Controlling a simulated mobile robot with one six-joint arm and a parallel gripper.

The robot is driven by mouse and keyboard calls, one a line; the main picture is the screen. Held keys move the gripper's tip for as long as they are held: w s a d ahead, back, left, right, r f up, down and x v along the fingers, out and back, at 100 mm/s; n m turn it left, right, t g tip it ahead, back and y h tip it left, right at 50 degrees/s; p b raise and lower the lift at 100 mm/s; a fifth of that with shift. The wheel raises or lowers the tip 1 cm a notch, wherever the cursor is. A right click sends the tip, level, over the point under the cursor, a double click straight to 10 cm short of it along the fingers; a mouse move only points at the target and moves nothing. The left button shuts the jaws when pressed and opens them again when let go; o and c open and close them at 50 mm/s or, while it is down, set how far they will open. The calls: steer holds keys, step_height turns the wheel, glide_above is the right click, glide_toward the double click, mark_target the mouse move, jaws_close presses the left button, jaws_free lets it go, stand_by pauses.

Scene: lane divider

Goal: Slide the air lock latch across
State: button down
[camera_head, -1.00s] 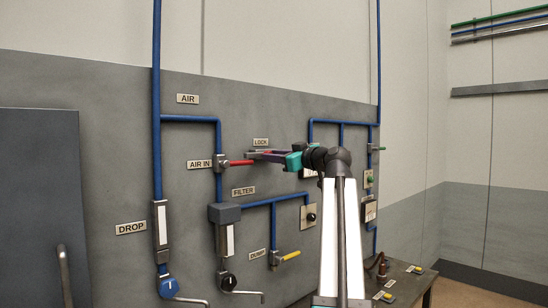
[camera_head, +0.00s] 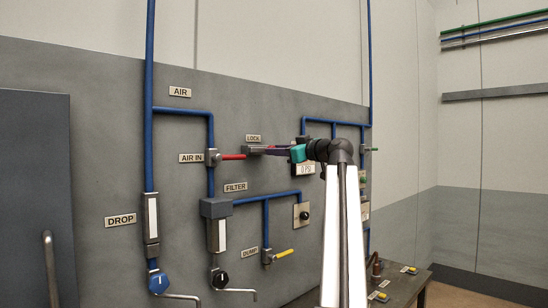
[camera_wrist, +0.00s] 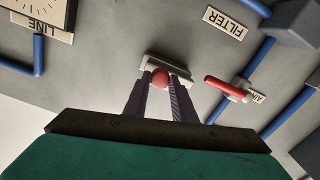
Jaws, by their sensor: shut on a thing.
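The air lock latch is a small pale rail (camera_wrist: 165,70) with a red knob (camera_wrist: 160,78), seen near the middle of the wrist view. In the head view the latch (camera_head: 250,150) sits just below the LOCK label (camera_head: 253,138) on the grey panel. My gripper (camera_wrist: 161,84) has its two dark fingers around the red knob, one on each side, shut on it. In the head view my gripper (camera_head: 270,150) reaches the latch from the right, and its fingers hide part of it.
The red AIR IN valve handle (camera_head: 232,156) is close to the left of the latch. A gauge box (camera_head: 306,169) lies just below my gripper. The FILTER unit (camera_head: 217,208) and yellow DUMP handle (camera_head: 284,253) are lower. Blue pipes (camera_head: 150,110) run along the panel.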

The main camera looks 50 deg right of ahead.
steer(key=shift+d+r, duration=0.15)
steer(key=shift+d, duration=0.05)
steer(key=c, duration=1.5)
jaws_free()
steer(key=shift+d, duration=0.1)
steer(key=shift+o, duration=0.2)
steer(key=shift+s, duration=0.15)
steer(key=s+a+b, duration=0.1)
steer(key=s+b, duration=0.2)
steer(key=s, duration=1)
steer(key=shift+s, duration=0.3)
steer(key=shift+a, duration=0.15)
